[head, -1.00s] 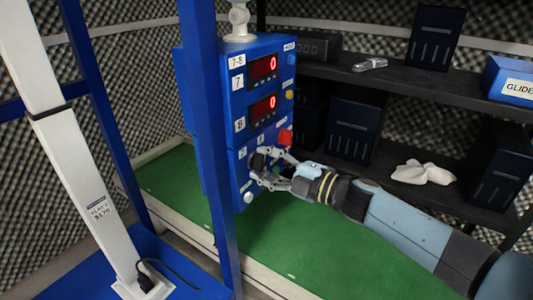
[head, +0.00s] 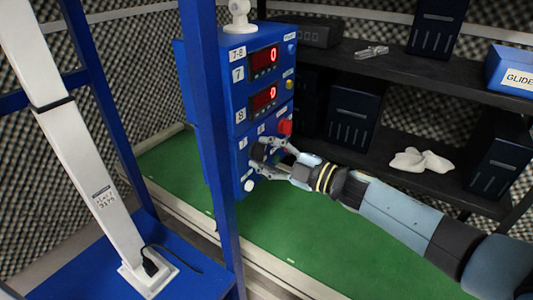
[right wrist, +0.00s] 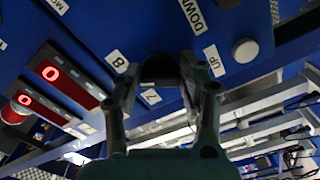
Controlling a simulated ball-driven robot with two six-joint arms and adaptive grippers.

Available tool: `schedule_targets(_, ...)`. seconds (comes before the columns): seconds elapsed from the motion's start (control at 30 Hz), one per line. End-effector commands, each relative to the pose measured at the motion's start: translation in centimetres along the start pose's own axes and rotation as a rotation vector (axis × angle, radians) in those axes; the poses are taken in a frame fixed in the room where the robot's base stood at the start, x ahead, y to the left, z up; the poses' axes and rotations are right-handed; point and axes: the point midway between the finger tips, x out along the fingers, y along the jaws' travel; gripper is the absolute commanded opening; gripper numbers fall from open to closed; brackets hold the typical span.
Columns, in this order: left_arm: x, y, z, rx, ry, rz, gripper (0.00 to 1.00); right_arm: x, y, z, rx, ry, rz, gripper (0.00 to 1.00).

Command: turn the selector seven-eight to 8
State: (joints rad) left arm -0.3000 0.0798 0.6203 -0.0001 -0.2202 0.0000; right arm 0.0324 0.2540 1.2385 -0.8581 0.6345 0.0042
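The selector seven-eight is a black knob on the lower front of the blue control box (head: 238,120). In the right wrist view the black knob (right wrist: 160,70) sits between my two fingers, with an "8" label (right wrist: 117,61) to its upper left and a "7" label (right wrist: 151,96) just below it. My right gripper (head: 266,157) is at the knob, one finger on each side; it also shows in the right wrist view (right wrist: 160,78). The fingers appear closed on the knob. They hide part of it, and I cannot read its pointer. My left gripper is not in view.
Two red displays (head: 264,58) read 0 above the knob. A red button (head: 285,127) is close above my fingers, and a white button (head: 249,186) is below. A blue post (head: 212,130) stands left of the box. Dark shelves (head: 400,75) with boxes are behind my right arm.

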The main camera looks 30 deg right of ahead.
Motion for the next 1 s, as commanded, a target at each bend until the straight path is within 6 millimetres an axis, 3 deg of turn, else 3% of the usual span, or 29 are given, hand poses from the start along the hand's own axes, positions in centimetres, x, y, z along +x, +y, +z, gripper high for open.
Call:
schedule_targets(0.03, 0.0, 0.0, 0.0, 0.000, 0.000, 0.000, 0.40, -0.1, -0.1, 0.1, 0.002, -0.002, -0.001, 0.47)
schedule_targets(0.17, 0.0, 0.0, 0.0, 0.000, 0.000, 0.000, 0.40, 0.0, -0.1, 0.0, 0.001, -0.001, -0.001, 0.63)
schedule_targets(0.53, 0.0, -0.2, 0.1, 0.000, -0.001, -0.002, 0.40, -0.9, -0.1, 0.1, -0.001, -0.002, -0.003, 0.63)
schedule_targets(1.0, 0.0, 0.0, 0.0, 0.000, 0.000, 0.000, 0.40, -10.2, -0.1, 0.1, -0.001, -0.002, -0.004, 0.63)
